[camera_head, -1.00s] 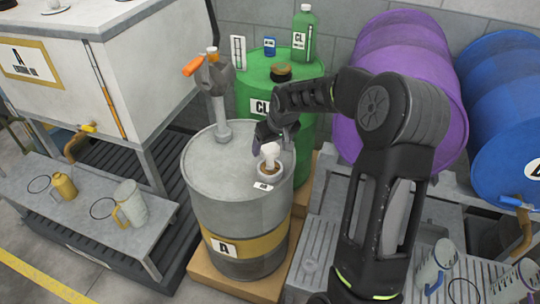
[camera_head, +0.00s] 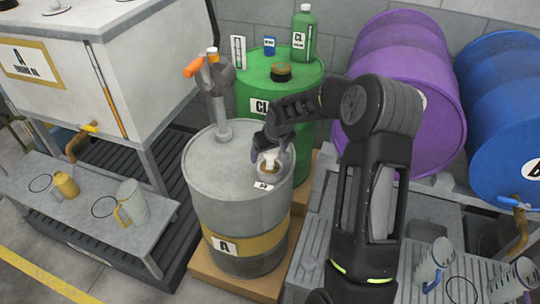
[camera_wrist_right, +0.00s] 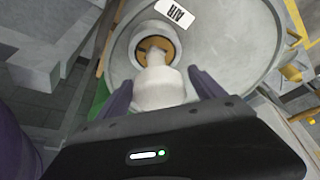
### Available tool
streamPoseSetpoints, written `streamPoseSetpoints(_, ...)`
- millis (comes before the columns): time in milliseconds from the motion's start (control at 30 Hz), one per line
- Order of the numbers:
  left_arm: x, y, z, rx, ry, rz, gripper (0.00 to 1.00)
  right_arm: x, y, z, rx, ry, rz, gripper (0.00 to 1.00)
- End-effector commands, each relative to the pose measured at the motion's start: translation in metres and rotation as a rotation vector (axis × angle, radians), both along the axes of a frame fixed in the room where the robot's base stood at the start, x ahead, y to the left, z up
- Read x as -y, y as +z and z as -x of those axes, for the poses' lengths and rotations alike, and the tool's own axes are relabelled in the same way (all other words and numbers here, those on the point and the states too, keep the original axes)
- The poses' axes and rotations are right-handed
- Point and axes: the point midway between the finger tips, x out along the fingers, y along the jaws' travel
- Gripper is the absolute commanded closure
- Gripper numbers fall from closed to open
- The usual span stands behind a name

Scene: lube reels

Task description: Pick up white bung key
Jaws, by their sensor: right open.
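The white bung key (camera_head: 270,157) stands in the bung opening on top of the grey drum (camera_head: 212,170) marked A. In the right wrist view the white bung key (camera_wrist_right: 158,88) reaches up from a brownish, ringed opening (camera_wrist_right: 156,47) to between my fingers. My right gripper (camera_head: 267,150) is at the key, its fingers either side of it. In the right wrist view my right gripper (camera_wrist_right: 165,85) is open, with a gap on the key's sides. My left gripper is not in view.
A hand pump (camera_head: 218,90) with an orange handle stands on the same drum, left of the key. A green drum (camera_head: 255,90) is close behind. A purple drum (camera_head: 400,50) and a blue drum (camera_head: 500,110) lie at right. A white tank (camera_head: 130,60) stands left.

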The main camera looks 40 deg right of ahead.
Motion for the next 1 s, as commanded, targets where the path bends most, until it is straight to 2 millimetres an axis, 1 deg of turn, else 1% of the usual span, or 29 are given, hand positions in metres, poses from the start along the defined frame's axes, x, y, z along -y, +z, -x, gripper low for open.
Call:
streamPoseSetpoints(33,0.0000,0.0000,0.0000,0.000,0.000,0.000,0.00,0.0000,0.0001,0.0000,0.000,0.000,0.000,0.22)
streamPoseSetpoints(67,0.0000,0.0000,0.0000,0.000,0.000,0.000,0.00,0.0000,0.0001,-0.0001,0.000,0.000,0.000,0.24)
streamPoseSetpoints(867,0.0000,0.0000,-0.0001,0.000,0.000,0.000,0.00,0.0000,0.0002,0.0000,0.000,0.000,0.000,0.90)
streamPoseSetpoints(900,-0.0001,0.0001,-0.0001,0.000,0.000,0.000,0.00,0.0000,0.0004,-0.0003,0.001,0.000,0.000,0.91)
streamPoseSetpoints(1000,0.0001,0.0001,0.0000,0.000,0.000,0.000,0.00,0.0000,0.0004,-0.0003,0.001,0.000,0.000,0.92)
